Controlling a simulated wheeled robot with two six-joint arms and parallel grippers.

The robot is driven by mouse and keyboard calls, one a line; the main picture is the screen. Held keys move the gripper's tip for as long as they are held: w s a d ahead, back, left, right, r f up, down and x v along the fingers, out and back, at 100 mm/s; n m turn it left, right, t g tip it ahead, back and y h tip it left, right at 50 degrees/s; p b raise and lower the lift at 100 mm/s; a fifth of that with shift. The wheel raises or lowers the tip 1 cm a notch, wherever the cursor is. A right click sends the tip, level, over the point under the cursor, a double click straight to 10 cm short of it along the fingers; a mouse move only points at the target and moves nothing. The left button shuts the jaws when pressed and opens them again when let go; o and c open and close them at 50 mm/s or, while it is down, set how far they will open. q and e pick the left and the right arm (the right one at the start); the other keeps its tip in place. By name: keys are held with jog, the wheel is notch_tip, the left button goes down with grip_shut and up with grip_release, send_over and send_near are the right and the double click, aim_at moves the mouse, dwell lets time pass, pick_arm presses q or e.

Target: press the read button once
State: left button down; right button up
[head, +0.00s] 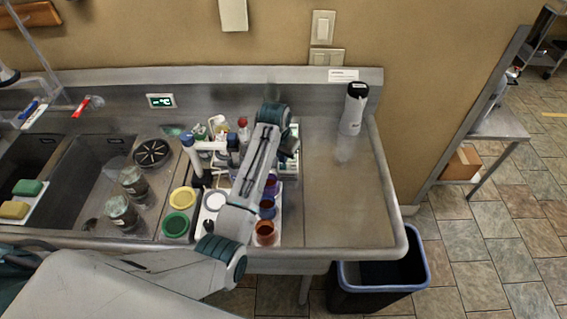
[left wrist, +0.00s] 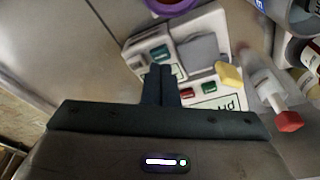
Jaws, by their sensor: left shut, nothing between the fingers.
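In the left wrist view, my left gripper (left wrist: 160,72) is shut and empty, its fingertips over a white meter (left wrist: 133,54) marked "pH". The meter has a grey panel (left wrist: 199,52), a green patch (left wrist: 160,51) and small red and green spots near the fingers. I cannot tell which is the read button, and the fingers hide part of the meter. Contact cannot be told. In the head view my left gripper (head: 288,150) points down over the counter, and my arm hides much of the meter there. My right gripper is not in view.
A bottle with a red cap (left wrist: 289,121) and a yellow piece (left wrist: 229,76) lie close to the fingers. Coloured cups (head: 265,233) stand under my arm. Jars (head: 121,212) stand to the left. The counter's right side is clear up to a white bottle (head: 354,108).

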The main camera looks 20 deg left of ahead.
aim_at(283, 166)
pick_arm(q)
jog(key=shift+r, duration=1.9)
